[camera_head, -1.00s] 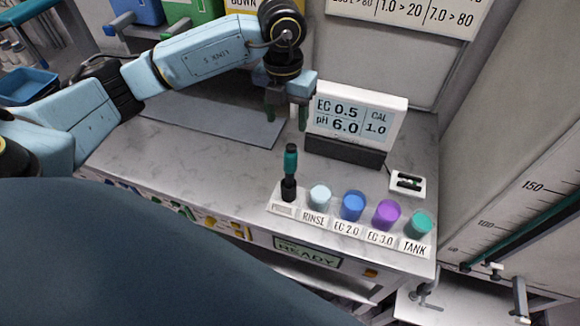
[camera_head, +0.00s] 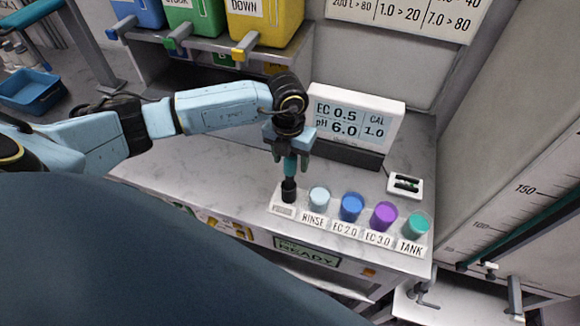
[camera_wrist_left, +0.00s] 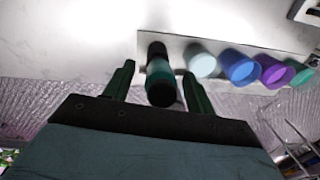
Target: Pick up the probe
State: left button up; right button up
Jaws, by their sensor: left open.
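The probe (camera_head: 289,187) is a dark stick with a teal upper part. It stands upright at the left end of the white labelled strip (camera_head: 328,229). My left gripper (camera_head: 290,158) is right over it, pointing down, with its fingers around or beside the probe's top. In the left wrist view the probe (camera_wrist_left: 160,82) lies between the two green fingers of the left gripper (camera_wrist_left: 160,85), which are open with gaps on both sides. The probe's top is partly hidden by the gripper in the head view. My right gripper is not in view.
Right of the probe stand the rinse cup (camera_head: 319,198), blue cup (camera_head: 352,207), purple cup (camera_head: 383,216) and teal tank cup (camera_head: 415,226). The meter display (camera_head: 352,120) stands close behind the gripper. The counter left of the probe is clear.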

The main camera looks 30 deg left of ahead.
pick_arm(q)
jog(key=c, duration=1.2)
jog(key=shift+r, duration=0.1)
